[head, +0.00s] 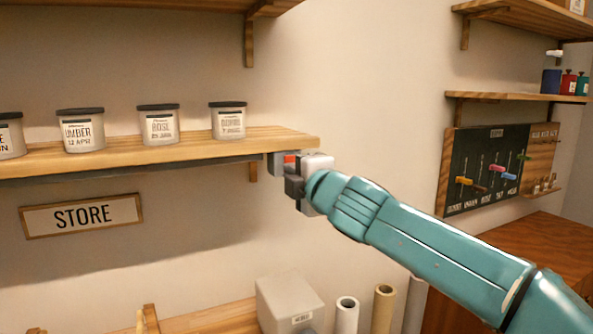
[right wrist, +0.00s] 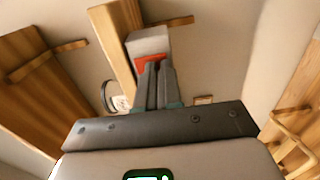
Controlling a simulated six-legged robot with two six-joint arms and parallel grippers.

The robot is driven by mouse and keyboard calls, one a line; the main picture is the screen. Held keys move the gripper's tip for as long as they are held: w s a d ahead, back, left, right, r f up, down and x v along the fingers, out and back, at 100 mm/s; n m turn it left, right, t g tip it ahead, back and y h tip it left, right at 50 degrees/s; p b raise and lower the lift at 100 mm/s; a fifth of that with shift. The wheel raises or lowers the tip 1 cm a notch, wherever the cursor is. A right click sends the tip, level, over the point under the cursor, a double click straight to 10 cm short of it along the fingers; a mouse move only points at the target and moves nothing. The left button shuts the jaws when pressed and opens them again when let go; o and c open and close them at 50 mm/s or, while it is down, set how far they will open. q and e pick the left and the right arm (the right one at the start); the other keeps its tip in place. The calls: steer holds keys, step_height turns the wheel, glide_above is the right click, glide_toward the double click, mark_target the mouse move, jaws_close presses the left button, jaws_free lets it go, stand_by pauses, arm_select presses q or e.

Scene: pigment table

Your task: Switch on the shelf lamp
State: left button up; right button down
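A small grey switch box (head: 276,163) with a red part (head: 290,159) hangs at the right end of the jar shelf, just under its board. In the right wrist view the grey box (right wrist: 147,42) and its red rocker (right wrist: 150,62) lie straight beyond the fingers. My right gripper (head: 293,176) is at the box. Its fingers (right wrist: 158,72) are together with nothing seen between them, and the tips are at or very near the red rocker; contact cannot be told. A dark strip (head: 130,165) runs under the shelf, with no glow seen. My left gripper is out of view.
The wooden shelf (head: 270,138) carries several lidded jars, the closest one (head: 229,122) near its right end. A STORE sign (head: 82,215) hangs below. A pale box (head: 289,303) and paper rolls (head: 347,315) stand lower down. A tool board (head: 487,170) is on the right wall.

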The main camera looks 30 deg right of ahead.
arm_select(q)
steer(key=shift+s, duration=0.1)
arm_select(e)
steer(key=shift+w+f, duration=0.2)
steer(key=shift+f, duration=0.15)
